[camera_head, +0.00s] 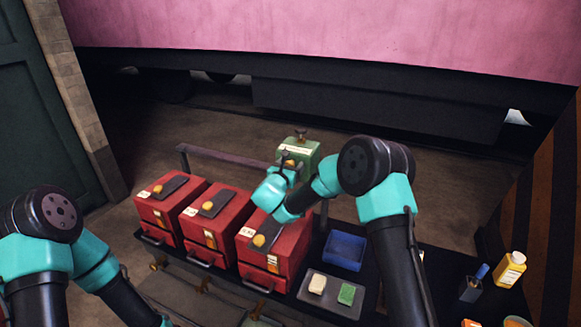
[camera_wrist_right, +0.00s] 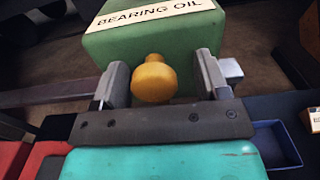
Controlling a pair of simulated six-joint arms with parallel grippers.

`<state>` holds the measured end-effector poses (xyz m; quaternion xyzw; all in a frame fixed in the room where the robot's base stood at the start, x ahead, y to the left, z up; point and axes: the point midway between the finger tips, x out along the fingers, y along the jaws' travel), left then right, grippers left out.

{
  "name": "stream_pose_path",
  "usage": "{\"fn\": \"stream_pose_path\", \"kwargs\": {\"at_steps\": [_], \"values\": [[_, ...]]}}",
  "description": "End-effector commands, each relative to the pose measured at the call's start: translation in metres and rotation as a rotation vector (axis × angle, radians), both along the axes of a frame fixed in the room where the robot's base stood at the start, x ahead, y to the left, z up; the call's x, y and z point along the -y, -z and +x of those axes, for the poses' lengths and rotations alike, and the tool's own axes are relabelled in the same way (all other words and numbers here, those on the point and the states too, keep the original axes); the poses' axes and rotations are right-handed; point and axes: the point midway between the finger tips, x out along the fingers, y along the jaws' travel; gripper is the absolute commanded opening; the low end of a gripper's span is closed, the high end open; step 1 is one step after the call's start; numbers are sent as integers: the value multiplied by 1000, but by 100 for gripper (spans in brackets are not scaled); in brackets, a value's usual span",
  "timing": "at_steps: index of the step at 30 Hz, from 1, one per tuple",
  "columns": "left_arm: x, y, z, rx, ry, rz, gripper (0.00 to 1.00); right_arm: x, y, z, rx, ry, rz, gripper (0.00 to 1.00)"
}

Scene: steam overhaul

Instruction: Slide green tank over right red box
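The green tank (camera_head: 311,150) stands behind the right red box (camera_head: 276,245), at the back of the bench. In the right wrist view the tank (camera_wrist_right: 190,42) carries a "BEARING OIL" label and a yellow knob (camera_wrist_right: 154,78) facing me. My right gripper (camera_head: 287,163) is at the tank's near side; in its wrist view the open fingers (camera_wrist_right: 160,80) stand on either side of the knob, with gaps to it. The right arm partly hides the tank and the right red box. My left arm is at the lower left; its gripper is out of view.
Two more red boxes (camera_head: 170,205) (camera_head: 216,220) stand left of the right one. A dark rail (camera_head: 225,160) runs behind them. To the right are a blue tray (camera_head: 335,262), a grey tray (camera_head: 325,306) with a cream and a green block, and a yellow bottle (camera_head: 509,271).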

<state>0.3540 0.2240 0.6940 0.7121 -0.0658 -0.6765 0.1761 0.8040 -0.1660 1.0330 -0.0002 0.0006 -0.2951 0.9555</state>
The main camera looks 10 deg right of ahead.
Motion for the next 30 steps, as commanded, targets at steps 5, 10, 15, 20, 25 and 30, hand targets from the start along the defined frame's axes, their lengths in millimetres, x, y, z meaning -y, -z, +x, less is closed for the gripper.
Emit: {"fn": "stream_pose_path", "kwargs": {"at_steps": [5, 10, 15, 20, 25, 30], "values": [[0, 0, 0, 0, 0, 0, 70, -1, 0, -1, 0, -1, 0, 68], [0, 0, 0, 0, 0, 0, 70, -7, -1, -9, 1, -2, -1, 68], [0, 0, 0, 0, 0, 0, 70, -22, -1, -30, 1, -3, -1, 68], [0, 0, 0, 0, 0, 0, 70, -39, -1, -55, -1, -4, -1, 68], [0, 0, 0, 0, 0, 0, 70, -57, -1, -82, -1, -3, 0, 68], [0, 0, 0, 0, 0, 0, 70, -76, -1, -110, -1, -4, -1, 68]]}}
